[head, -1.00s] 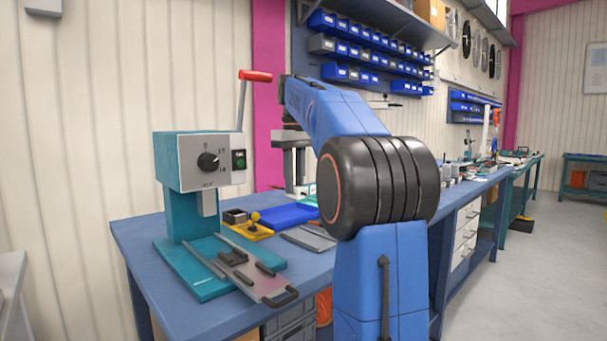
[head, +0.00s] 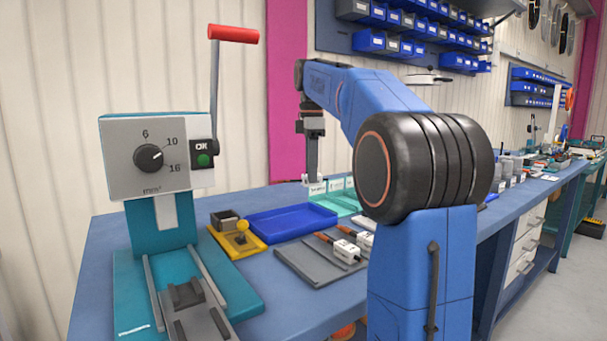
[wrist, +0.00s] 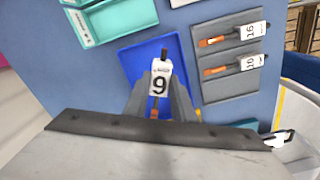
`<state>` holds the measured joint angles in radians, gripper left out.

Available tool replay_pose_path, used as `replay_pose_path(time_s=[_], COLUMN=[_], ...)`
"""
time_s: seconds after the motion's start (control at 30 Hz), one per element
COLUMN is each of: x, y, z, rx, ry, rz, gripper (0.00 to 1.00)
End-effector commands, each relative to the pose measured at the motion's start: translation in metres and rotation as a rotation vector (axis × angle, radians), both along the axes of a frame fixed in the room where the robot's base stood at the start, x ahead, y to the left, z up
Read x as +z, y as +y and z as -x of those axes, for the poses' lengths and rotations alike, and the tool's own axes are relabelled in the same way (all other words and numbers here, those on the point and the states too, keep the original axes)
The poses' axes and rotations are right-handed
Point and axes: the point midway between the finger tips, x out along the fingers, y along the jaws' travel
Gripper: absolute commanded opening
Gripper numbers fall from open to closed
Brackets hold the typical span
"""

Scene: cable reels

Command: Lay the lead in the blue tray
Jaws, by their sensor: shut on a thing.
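My gripper (wrist: 158,103) is shut on a lead (wrist: 160,72) with a dark end, a copper-coloured end and a white tag. The tag reads 9 as seen here; it could be an upturned 6. In the wrist view the lead is over the blue tray (wrist: 133,62), whose visible floor looks empty. The blue tray (head: 290,224) lies flat on the bench. The lead's height above it is hard to tell.
Two tagged leads lie on a grey mat (head: 293,263) right of the tray. Teal bins (head: 345,201) stand behind. A yellow fixture (head: 236,243) with a knob is at the tray's left, and a teal press (head: 160,230) with a red-handled lever stands further left.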

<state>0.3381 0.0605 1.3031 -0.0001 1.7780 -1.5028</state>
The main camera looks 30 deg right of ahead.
Motion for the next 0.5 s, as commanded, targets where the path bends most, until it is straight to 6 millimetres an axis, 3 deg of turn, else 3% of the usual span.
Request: replay_pose_path(time_s=[0.2,0.5], x=[-0.006,-0.013], y=[0.018,0.024], z=[-0.004,-0.006], rx=[0.309,0.443], ry=[0.0,0.0], rz=[0.0,0.0], gripper=[0.0,0.0])
